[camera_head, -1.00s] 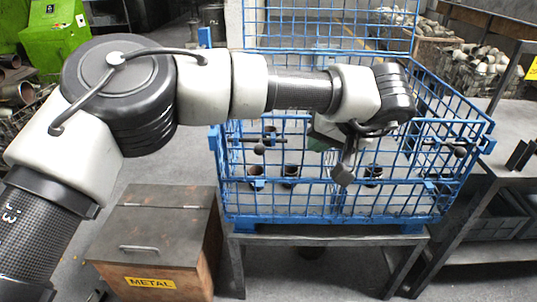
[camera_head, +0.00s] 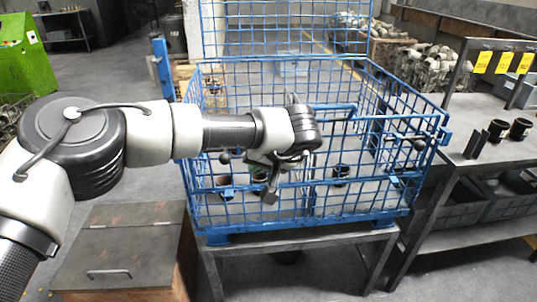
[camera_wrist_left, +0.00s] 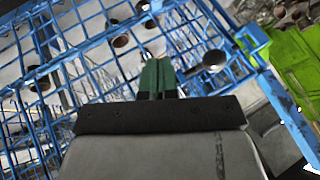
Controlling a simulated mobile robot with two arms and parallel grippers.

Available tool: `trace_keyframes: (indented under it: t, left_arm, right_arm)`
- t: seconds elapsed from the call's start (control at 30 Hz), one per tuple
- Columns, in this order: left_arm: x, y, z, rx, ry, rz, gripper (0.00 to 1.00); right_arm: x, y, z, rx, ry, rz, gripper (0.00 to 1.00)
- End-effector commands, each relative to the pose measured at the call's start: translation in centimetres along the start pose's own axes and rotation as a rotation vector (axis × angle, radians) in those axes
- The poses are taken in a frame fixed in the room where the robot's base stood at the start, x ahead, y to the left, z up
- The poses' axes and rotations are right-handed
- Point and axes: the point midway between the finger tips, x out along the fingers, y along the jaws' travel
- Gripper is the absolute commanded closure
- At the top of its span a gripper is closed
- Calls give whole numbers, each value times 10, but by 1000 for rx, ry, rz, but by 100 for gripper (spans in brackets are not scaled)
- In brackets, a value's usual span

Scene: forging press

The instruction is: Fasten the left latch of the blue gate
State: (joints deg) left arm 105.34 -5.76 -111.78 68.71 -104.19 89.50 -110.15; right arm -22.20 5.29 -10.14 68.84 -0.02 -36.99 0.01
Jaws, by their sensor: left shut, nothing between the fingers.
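The blue gate (camera_head: 309,216) is the mesh front of a blue wire cage. Its left latch (camera_head: 224,158) shows a dark round knob near the upper left of the front. In the left wrist view the knob (camera_wrist_left: 215,59) with its metal rod sits just right of my fingertips, apart from them in the picture. My left gripper (camera_head: 269,195) is shut and empty, in front of the gate to the right of the latch. Its green fingers (camera_wrist_left: 157,65) point toward the mesh. My forearm and wrist cover part of the gate top. Whether the fingers touch anything, I cannot tell.
Another dark knob (camera_head: 419,145) is at the gate's right side. Dark cups (camera_head: 341,172) lie in the cage, which stands on a metal table (camera_head: 300,238). A metal box (camera_head: 120,245) stands at lower left. A shelf table (camera_head: 480,160) stands close at right.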

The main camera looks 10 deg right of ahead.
Motion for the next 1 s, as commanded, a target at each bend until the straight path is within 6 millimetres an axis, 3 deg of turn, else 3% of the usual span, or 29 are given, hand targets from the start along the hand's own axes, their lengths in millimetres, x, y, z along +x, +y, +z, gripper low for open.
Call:
trace_keyframes:
  t: [0.03,0.2,0.4,0.67,0.87,1.0]
  left_arm:
    - [1,-13,-4,-6,1,-1,100]
    - [7,-30,-5,-6,1,-1,100]
    - [9,-36,-5,-4,1,-1,100]
    - [9,-36,-5,-5,1,-1,100]
    - [20,-61,-1,-6,0,-3,100]
    - [27,-75,2,-5,1,-3,100]
  right_arm:
    - [-2,0,-1,0,4,0,100]
    - [1,1,6,0,-4,1,100]
    - [5,1,14,0,-14,1,100]
    - [4,2,8,0,-5,3,100]
    - [3,3,3,0,8,4,100]
    - [8,3,12,-1,-1,4,100]
